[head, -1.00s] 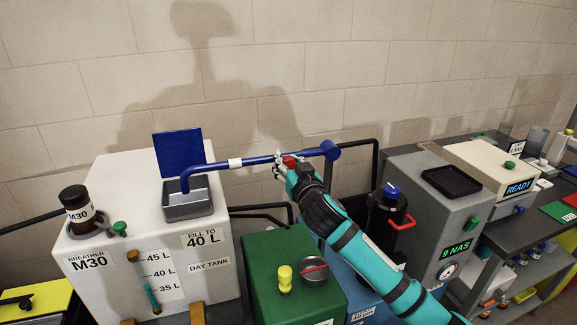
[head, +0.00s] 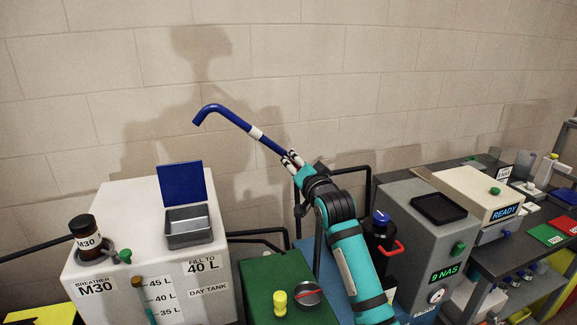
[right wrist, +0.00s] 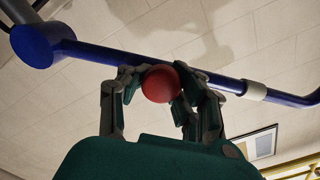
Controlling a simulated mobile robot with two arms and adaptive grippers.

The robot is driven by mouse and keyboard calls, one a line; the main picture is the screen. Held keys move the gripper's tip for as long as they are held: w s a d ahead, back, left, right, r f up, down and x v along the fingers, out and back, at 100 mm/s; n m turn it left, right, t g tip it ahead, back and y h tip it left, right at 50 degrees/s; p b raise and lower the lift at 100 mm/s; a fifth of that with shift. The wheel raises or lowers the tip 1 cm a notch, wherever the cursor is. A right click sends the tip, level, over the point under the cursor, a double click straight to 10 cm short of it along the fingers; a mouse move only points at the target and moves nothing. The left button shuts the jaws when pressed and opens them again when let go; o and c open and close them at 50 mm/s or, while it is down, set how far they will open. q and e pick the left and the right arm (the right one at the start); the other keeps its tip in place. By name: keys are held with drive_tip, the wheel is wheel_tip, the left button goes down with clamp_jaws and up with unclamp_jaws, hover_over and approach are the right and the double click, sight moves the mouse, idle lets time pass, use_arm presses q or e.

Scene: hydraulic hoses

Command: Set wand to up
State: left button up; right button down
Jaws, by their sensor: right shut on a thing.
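The wand (head: 232,116) is a blue pipe with a white band and a bent free end. It slopes up to the left, its bent end clear in the air above the tank's metal filler box (head: 188,239). My right gripper (head: 291,158) is at its lower right part. In the right wrist view, the gripper's fingers (right wrist: 163,92) are shut around a red ball knob (right wrist: 159,85) on the wand (right wrist: 112,55). The wand's blue pivot end (right wrist: 36,46) shows at upper left there; in the head view my arm hides it. My left gripper is not in view.
The blue lid (head: 181,183) of the filler box stands open on the white day tank (head: 125,220). A green box (head: 262,272) and a grey machine reading 9 NAS (head: 410,225) stand below and right. The wall is behind; the air around the wand is free.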

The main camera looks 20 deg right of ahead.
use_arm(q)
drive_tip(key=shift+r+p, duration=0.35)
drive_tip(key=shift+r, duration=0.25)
use_arm(e)
drive_tip(key=shift+d+r+m, duration=0.7)
drive_tip(key=shift+d, duration=0.05)
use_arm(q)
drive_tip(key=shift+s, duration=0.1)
use_arm(e)
drive_tip(key=c, duration=1.5)
unclamp_jaws()
drive_tip(key=o, duration=0.6)
drive_tip(key=shift+s+d+r, duration=0.15)
drive_tip(key=shift+s+d, duration=0.25)
drive_tip(key=shift+s, duration=0.15)
drive_tip(key=shift+c, duration=0.2)
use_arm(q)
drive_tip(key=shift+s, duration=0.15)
use_arm(e)
drive_tip(key=s, duration=1.1)
drive_tip(key=shift+s, duration=0.4)
